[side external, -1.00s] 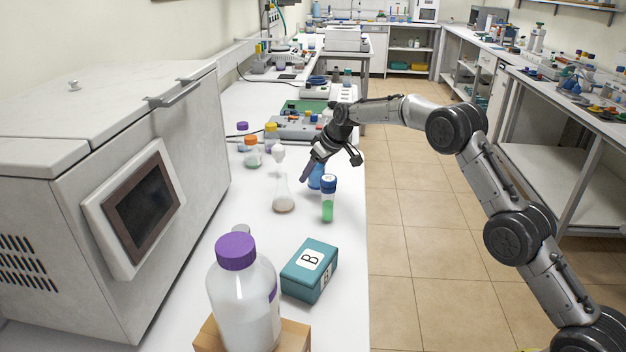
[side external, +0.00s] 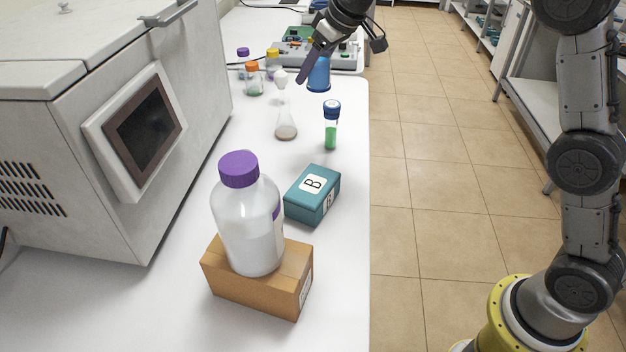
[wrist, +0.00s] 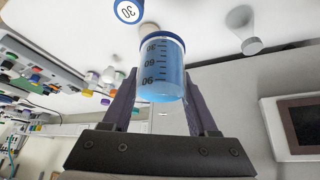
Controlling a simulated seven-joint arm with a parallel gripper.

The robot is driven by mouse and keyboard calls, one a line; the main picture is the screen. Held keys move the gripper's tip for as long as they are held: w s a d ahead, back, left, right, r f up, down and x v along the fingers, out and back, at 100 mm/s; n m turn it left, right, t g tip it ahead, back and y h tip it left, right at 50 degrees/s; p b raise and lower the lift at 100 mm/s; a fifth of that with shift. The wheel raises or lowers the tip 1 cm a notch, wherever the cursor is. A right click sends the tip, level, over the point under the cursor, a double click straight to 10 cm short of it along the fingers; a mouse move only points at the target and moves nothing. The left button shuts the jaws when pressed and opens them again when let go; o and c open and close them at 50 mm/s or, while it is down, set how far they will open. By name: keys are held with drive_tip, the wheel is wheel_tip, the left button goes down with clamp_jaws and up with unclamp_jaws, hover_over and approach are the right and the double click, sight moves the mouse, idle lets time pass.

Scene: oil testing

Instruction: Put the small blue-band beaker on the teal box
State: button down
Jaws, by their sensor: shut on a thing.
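The small blue-band beaker (side external: 319,74) holds blue liquid and is between the fingers of my gripper (side external: 311,76), which is shut on it. The wrist view shows the beaker (wrist: 162,68) between both fingers, with a blue band at its rim and graduation marks. In the side view it appears above and behind the blue-capped vial; its exact height over the bench is hard to tell. The teal box (side external: 300,203), marked B, lies nearer the camera on the white bench, with nothing on its top. The nearer finger partly hides the beaker's left side.
A blue-capped vial of green liquid (side external: 331,133) and a conical flask (side external: 286,130) stand between beaker and box. A purple-capped bottle (side external: 246,225) stands on a cardboard box (side external: 290,275) in front. A large grey machine (side external: 120,110) is at left; the bench edge is right.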

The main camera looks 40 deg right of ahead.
drive_tip(key=s+a+n, duration=0.1)
drive_tip(key=s+a, duration=0.2)
drive_tip(key=s, duration=0.9)
drive_tip(key=s+a+n, duration=0.1)
drive_tip(key=s+a, duration=0.2)
drive_tip(key=s, duration=1)
hover_over(306, 181)
drive_tip(key=shift+y, duration=0.4)
wheel_tip(306, 181, down, 9)
drive_tip(key=shift+s, duration=0.1)
drive_tip(key=shift+f, duration=1.6)
drive_tip(key=shift+f, duration=0.15)
drive_tip(key=shift+c, duration=0.9)
unclamp_jaws()
